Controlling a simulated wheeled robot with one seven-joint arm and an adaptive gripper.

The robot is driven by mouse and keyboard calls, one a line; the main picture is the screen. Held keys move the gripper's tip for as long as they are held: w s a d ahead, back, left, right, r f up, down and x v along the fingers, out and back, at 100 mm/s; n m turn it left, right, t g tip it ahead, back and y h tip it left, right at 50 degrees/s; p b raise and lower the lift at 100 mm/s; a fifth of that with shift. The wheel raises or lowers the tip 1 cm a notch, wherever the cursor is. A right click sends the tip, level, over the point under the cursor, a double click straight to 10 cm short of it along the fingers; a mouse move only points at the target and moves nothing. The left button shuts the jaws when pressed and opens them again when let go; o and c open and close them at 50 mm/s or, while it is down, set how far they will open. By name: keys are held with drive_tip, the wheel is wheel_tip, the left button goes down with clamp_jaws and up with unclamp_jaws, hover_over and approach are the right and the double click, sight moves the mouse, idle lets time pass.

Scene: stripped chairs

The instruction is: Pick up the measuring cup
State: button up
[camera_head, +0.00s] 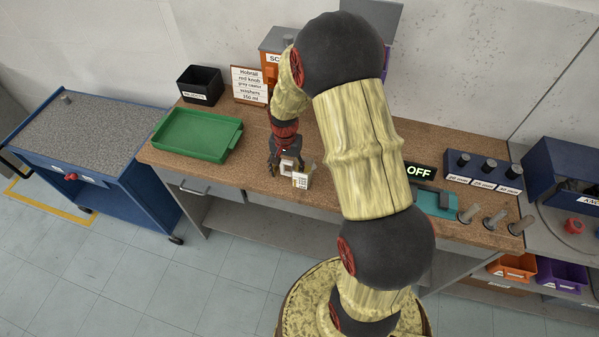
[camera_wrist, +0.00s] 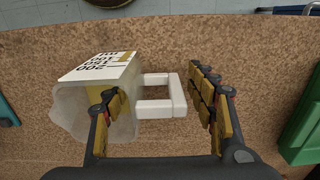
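The measuring cup (camera_wrist: 85,115) is a translucent whitish cup with a white scale label and a squared white handle (camera_wrist: 175,95). In the head view, the cup (camera_head: 300,181) is near the front edge of the brown worktop. My gripper (camera_wrist: 155,92) is open, with its fingers down around the handle side of the cup. The left finger overlaps the cup's body; I cannot tell if it is inside the cup or in front of its wall. The right finger stands apart, just right of the handle. In the head view, my gripper (camera_head: 286,165) partly covers the cup.
A green tray (camera_head: 197,135) lies left of the gripper. A black bin (camera_head: 200,85) and a sign (camera_head: 249,85) stand behind. A teal device (camera_head: 436,202), an OFF display (camera_head: 419,171) and a knob box (camera_head: 484,172) are to the right. Worktop around the cup is clear.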

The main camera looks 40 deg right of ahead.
sight(287, 161)
drive_tip(key=shift+c, duration=1.2)
drive_tip(key=c, duration=1.1)
clamp_jaws()
drive_tip(key=shift+r, duration=0.2)
drive_tip(key=shift+r+p, duration=0.3)
drive_tip(key=shift+r, duration=1.2)
drive_tip(key=s+a+r+p, duration=0.1)
drive_tip(key=s+a+r, duration=0.2)
drive_tip(key=s+r, duration=0.6)
drive_tip(key=shift+s+r+p, duration=0.3)
drive_tip(key=shift+s+p, duration=0.05)
drive_tip(key=shift+s, duration=1.85)
drive_tip(key=shift+s, duration=0.1)
